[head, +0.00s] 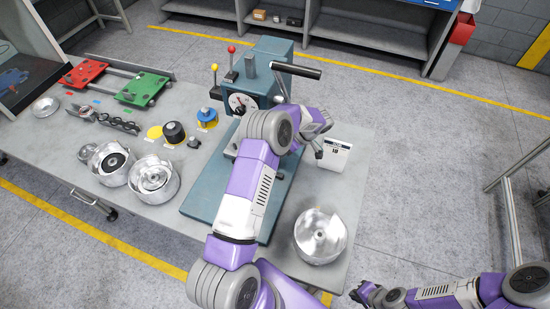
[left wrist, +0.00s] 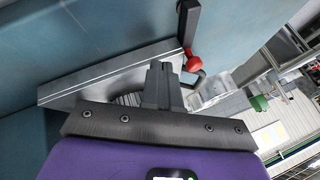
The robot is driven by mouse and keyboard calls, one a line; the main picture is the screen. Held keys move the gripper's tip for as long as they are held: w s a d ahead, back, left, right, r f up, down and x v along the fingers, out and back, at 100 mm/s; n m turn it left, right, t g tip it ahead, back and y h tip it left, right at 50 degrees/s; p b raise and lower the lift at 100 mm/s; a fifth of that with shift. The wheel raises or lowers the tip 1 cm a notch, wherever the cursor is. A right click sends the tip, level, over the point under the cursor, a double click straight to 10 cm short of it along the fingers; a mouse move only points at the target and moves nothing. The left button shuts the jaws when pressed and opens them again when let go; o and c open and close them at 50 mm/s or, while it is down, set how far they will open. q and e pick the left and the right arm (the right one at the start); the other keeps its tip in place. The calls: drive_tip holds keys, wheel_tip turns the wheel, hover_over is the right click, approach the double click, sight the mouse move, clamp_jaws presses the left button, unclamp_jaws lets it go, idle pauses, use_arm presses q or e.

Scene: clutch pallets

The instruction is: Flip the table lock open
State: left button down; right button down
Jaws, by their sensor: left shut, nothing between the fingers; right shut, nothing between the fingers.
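The teal press (head: 268,82) stands on the workbench. It has a black-handled lever (head: 297,69), a red-knobbed lever (head: 231,50) and a yellow-knobbed lever (head: 214,69). My left arm crosses in front of the press and hides much of its lower part. In the left wrist view my left gripper (left wrist: 163,84) is shut and empty, close to the grey metal plate on the press. A red knob (left wrist: 194,62) with a dark lever shows just right of the fingertips; I cannot tell whether it is the table lock. My right gripper (head: 362,292) is shut and empty, low beside the bench.
Round metal housings (head: 153,179) stand at the left, and another housing (head: 320,236) at the bench's right front. A white labelled box (head: 335,154) is right of the press. Red (head: 84,72) and green (head: 143,88) plates lie at the back left.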

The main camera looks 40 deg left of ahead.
use_arm(q)
drive_tip(key=s, duration=0.2)
drive_tip(key=shift+s+a+r, duration=0.15)
drive_tip(key=shift+s, duration=0.15)
drive_tip(key=shift+s+p, duration=0.3)
use_arm(e)
drive_tip(key=shift+r, duration=0.45)
